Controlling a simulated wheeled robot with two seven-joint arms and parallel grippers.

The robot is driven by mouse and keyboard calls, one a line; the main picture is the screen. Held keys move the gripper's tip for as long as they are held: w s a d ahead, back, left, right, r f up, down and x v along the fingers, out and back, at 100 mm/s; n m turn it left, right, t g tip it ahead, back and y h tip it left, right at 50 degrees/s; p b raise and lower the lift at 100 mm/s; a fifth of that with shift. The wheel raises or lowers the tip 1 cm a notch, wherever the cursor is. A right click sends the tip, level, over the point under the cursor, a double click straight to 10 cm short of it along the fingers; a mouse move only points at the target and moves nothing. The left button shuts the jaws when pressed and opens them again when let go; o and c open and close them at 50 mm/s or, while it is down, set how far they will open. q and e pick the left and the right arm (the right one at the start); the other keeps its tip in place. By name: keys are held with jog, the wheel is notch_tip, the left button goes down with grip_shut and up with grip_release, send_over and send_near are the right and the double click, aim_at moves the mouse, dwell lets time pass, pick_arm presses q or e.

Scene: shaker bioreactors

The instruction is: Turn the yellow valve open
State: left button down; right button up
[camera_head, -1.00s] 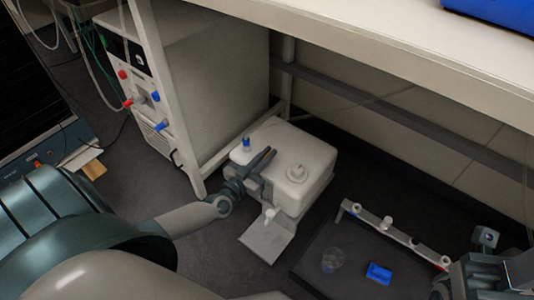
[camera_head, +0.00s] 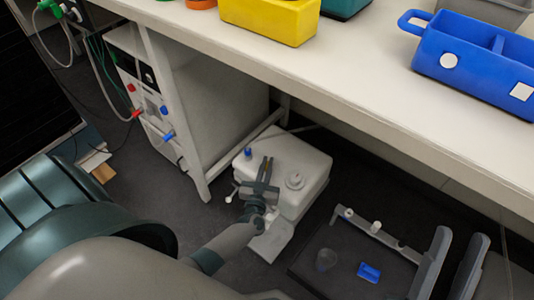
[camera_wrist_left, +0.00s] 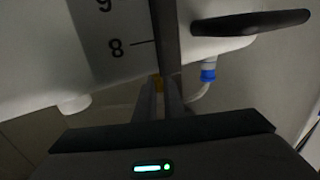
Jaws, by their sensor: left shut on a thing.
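My left gripper (camera_head: 267,165) is at the front of the white tank (camera_head: 312,165) under the bench. In the left wrist view its two fingers (camera_wrist_left: 160,90) are close together, with a small yellow-orange bit, the yellow valve (camera_wrist_left: 158,84), between their tips. The gripper is shut on it. Most of the valve is hidden by the fingers, and its turn angle cannot be told. In the head view the valve is hidden behind the gripper. My right gripper (camera_head: 459,240) is at the lower right, its two fingers apart and empty.
A blue fitting with a pale tube (camera_wrist_left: 208,72) is right of the fingers. A grey cabinet (camera_head: 225,110) stands left of the tank. The bench top (camera_head: 330,75) overhangs behind. A dark tray (camera_head: 318,262) with a blue piece (camera_head: 369,272) lies on the floor to the right.

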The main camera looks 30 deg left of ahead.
pick_arm(q)
jog(key=shift+d+n+g+y+p, duration=0.2)
jog(key=shift+n+g+y+p, duration=0.4)
jog(key=shift+n+y, duration=0.5)
jog(key=shift+a+n+g+y, duration=0.1)
jog(key=shift+n+g+y, duration=0.65)
jog(key=shift+y, duration=0.55)
pick_arm(e)
jog(key=shift+s+a+f+g+h, duration=0.15)
jog(key=shift+a+f+g, duration=0.35)
jog(key=shift+f, duration=0.25)
jog(key=shift+a+f+g+h, duration=0.1)
jog(key=shift+a+f+g, duration=0.3)
jog(key=shift+f+g, duration=0.25)
jog(key=shift+s+a+f+g+h, duration=0.15)
jog(key=shift+a+f+g, duration=0.3)
jog(key=shift+f, duration=0.4)
pick_arm(q)
jog(key=c, duration=1.9)
grip_release()
jog(key=shift+o, duration=0.2)
